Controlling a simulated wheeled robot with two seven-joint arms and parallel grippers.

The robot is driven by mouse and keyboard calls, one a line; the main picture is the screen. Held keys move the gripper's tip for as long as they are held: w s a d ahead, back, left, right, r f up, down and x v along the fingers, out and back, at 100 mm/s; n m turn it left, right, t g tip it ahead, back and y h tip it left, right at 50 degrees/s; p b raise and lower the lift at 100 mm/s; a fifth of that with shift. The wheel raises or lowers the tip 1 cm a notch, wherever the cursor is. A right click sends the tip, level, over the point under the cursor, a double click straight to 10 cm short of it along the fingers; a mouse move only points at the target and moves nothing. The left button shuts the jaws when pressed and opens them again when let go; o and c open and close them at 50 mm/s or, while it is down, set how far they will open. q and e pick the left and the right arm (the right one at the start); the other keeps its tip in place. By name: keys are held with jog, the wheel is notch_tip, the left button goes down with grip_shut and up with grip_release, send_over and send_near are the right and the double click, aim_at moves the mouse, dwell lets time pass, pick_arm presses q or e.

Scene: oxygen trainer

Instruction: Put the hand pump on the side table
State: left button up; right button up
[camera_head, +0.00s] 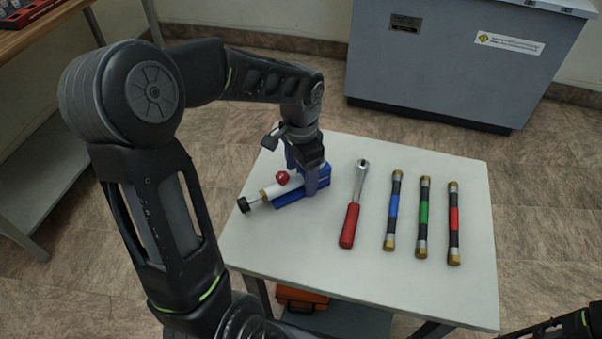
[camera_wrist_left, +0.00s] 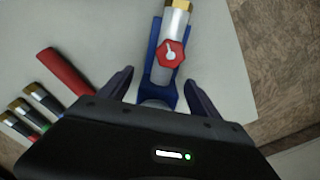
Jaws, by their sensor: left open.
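The hand pump (camera_head: 284,190) lies on the side table (camera_head: 290,248) at its left side. It has a white barrel, a red knob, a brass collar and a black handle end, and it lies on a blue holder (camera_head: 318,184). My left gripper (camera_head: 310,190) is over the pump's right part, fingers pointing down. In the left wrist view the open fingers (camera_wrist_left: 160,82) stand on either side of the pump and blue holder, with gaps visible. The pump's near end is hidden by the gripper body. Of my right arm, only a dark part shows at the bottom right; its gripper is not seen.
A red-handled ratchet wrench (camera_head: 350,225) lies right of the pump. Blue (camera_head: 393,208), green (camera_head: 424,215) and red (camera_head: 454,220) banded tubes lie further right. The table's front strip is clear. A grey cabinet (camera_head: 450,70) stands behind; a wooden bench (camera_head: 40,30) is at far left.

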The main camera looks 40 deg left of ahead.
aim_at(301, 175)
pick_arm(q)
notch_tip(301, 175, up, 12)
jog(key=shift+f+p, duration=0.2)
jog(key=shift+p, duration=0.25)
dwell(0.7)
